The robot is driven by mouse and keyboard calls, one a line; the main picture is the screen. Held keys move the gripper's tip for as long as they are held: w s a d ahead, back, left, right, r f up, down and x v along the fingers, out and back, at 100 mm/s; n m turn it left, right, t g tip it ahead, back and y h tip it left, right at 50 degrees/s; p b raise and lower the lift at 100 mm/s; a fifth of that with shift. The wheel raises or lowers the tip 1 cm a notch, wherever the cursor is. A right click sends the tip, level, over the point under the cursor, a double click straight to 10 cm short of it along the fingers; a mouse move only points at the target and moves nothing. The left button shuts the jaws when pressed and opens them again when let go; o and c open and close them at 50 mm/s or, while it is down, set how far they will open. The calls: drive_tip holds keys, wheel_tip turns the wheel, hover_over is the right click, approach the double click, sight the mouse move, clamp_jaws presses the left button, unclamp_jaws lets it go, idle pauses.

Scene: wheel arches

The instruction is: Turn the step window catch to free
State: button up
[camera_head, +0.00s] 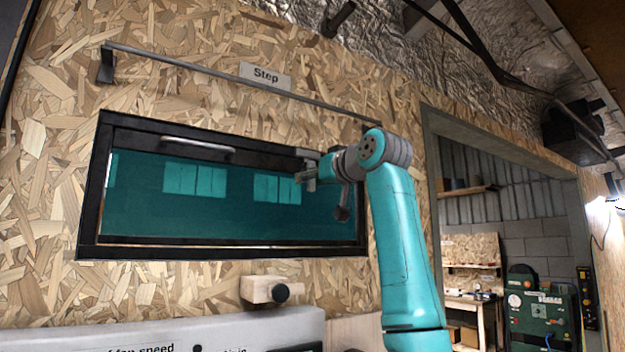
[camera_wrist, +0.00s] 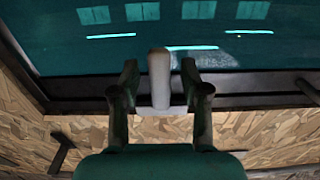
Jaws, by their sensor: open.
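The step window (camera_head: 200,210), under a sign reading "Step" (camera_head: 265,75), is a dark-framed pane with teal glass, and looks closed. Its catch is a pale grey lever (camera_wrist: 160,78) on the frame; in the head view a light grey piece (camera_head: 306,153) shows at the frame's upper right, partly hidden by my gripper. My gripper (camera_head: 309,178) is at that corner of the window. In the wrist view my gripper (camera_wrist: 158,84) is open, with one finger on each side of the lever. Narrow gaps seem to show; contact is hard to tell.
A bar handle (camera_head: 198,143) is on the window's top frame, left of my gripper. A long dark rail (camera_head: 210,75) runs above the window. A wooden block with a black knob (camera_head: 280,292) sits below. A doorway opens at the right.

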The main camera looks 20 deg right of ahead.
sight(294, 166)
clamp_jaws()
drive_tip(key=shift+a+m, duration=0.1)
drive_tip(key=shift+m, duration=0.2)
drive_tip(key=a+m, duration=0.1)
drive_tip(key=m, duration=0.3)
drive_tip(key=r+m, duration=0.1)
drive_tip(key=m, duration=0.3)
drive_tip(key=s+a+r+m, duration=0.1)
drive_tip(key=m, duration=0.3)
drive_tip(key=shift+a+m, duration=0.3)
drive_tip(key=shift+m, duration=0.1)
drive_tip(key=shift+a+r+m, duration=0.1)
drive_tip(key=shift+r+m, duration=0.2)
drive_tip(key=shift+m, duration=0.8)
drive_tip(key=shift+r+m, duration=0.25)
drive_tip(key=shift+m, duration=0.85)
